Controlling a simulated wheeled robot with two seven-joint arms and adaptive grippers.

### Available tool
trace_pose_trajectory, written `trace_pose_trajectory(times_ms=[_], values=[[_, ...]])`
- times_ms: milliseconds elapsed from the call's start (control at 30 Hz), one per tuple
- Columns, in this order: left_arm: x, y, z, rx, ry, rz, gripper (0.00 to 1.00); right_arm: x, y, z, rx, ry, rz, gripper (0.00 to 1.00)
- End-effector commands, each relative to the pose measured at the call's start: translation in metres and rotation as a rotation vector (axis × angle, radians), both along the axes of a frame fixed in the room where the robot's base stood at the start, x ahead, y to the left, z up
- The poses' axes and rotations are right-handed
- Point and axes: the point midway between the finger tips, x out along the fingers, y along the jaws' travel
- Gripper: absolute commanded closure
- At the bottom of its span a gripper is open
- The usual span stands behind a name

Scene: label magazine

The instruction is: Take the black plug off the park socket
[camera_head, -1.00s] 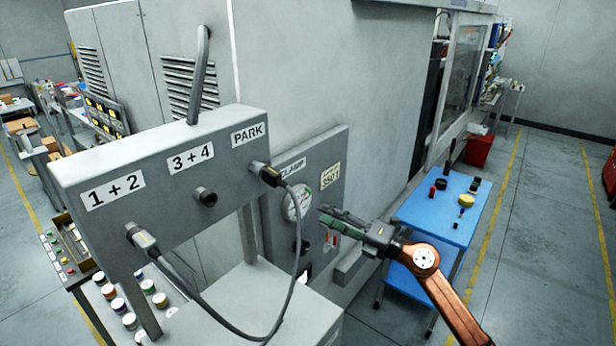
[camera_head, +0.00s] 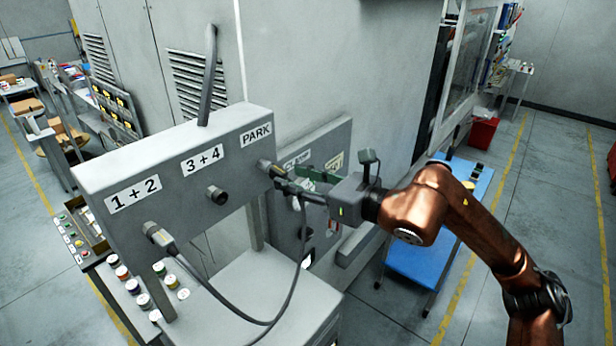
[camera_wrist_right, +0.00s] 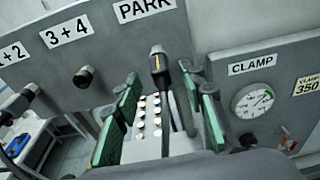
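The black plug sits in the park socket under the PARK label (camera_head: 255,134); in the wrist view the plug (camera_wrist_right: 158,66) points at the grey panel with its cable hanging down. In the head view the plug (camera_head: 264,165) is partly hidden by my right gripper (camera_head: 280,178). My right gripper, also in the wrist view (camera_wrist_right: 160,82), is open. Its green-padded fingers stand on either side of the plug and cable, with visible gaps in that view. Whether a finger touches the plug in depth I cannot tell. My left gripper is out of view.
The cable (camera_head: 238,318) loops down to a second plug (camera_head: 157,236) under the 1+2 label. The 3+4 socket (camera_head: 217,195) is empty. A CLAMP panel with a gauge (camera_wrist_right: 253,101) is close on the right. A blue cart (camera_head: 420,262) stands behind my right arm.

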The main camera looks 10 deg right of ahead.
Motion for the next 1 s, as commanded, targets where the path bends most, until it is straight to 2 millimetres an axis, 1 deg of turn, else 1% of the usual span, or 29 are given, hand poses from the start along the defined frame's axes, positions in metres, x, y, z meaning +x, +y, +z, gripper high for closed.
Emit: trace_pose_trajectory(times_ms=[33,233,367,600,1000], values=[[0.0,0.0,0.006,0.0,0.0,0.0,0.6,0.005,0.006,0.002,0.0,0.002,0.003,0.62],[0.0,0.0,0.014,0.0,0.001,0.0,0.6,0.019,0.019,-0.002,0.001,0.001,0.001,0.62],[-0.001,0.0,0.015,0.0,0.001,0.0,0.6,0.022,0.023,-0.004,0.002,0.0,0.002,0.62],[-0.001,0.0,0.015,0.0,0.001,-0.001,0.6,0.023,0.023,-0.005,0.001,0.001,0.002,0.63],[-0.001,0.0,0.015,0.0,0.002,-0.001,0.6,0.023,0.023,-0.005,0.001,0.001,0.001,0.91]])
